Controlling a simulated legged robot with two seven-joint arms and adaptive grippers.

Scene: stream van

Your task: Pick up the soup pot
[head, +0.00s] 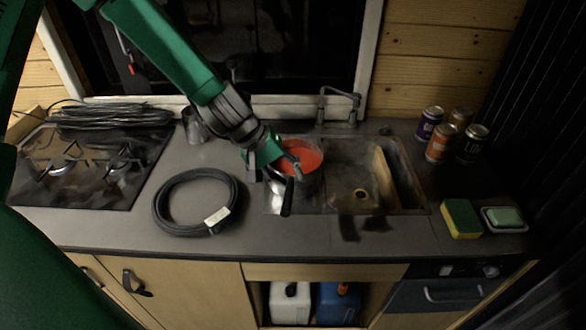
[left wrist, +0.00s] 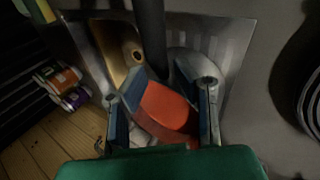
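The soup pot (head: 310,183) holds red soup (head: 305,152) and stands at the left part of the sink. Its dark handle (head: 287,197) points toward the counter's front edge. My left gripper (head: 275,168) is over the near left side of the pot and hides part of it. In the left wrist view the fingers of my left gripper (left wrist: 160,95) are spread apart, with the red soup (left wrist: 168,108) showing between them. The dark handle (left wrist: 152,40) runs away beyond the fingertips. I cannot tell whether a finger touches the pot. My right gripper is not in view.
The sink basin (head: 345,180) is right of the pot, with a faucet (head: 340,100) behind. A coiled black hose (head: 197,203) lies to the left. Several cans (head: 441,143), a sponge (head: 461,219) and a soap dish (head: 505,219) are at the right. A stove (head: 90,165) is far left.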

